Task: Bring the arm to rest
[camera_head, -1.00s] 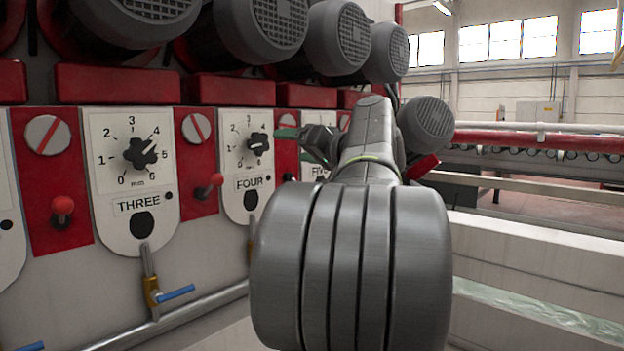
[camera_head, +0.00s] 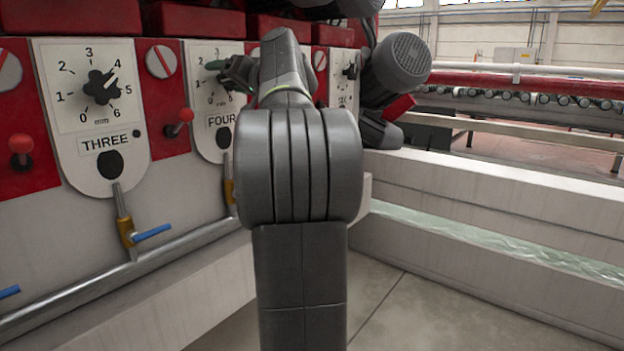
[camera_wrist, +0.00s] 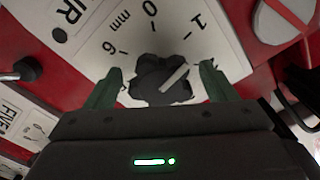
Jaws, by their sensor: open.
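My gripper (camera_head: 226,70) is at the panel labelled FOUR (camera_head: 222,122), in front of its dial. In the wrist view my gripper (camera_wrist: 160,85) shows two green fingers, spread apart. The black knob (camera_wrist: 165,82) with a pale pointer bar appears between the fingertips, with small gaps on both sides. I cannot tell how deep the fingers reach around it. The dial numbers appear upside down there, and the gripper body hides the lower part of the dial. In the head view my arm stretches forward, and the gripper partly covers the dial.
The panel THREE (camera_head: 100,120) with its knob is at left. Red-balled levers (camera_head: 22,145) and a blue-handled valve (camera_head: 152,232) stick out below. A grey motor (camera_head: 400,62) is right of my arm. A pale rail (camera_head: 500,205) runs at right, with open floor before it.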

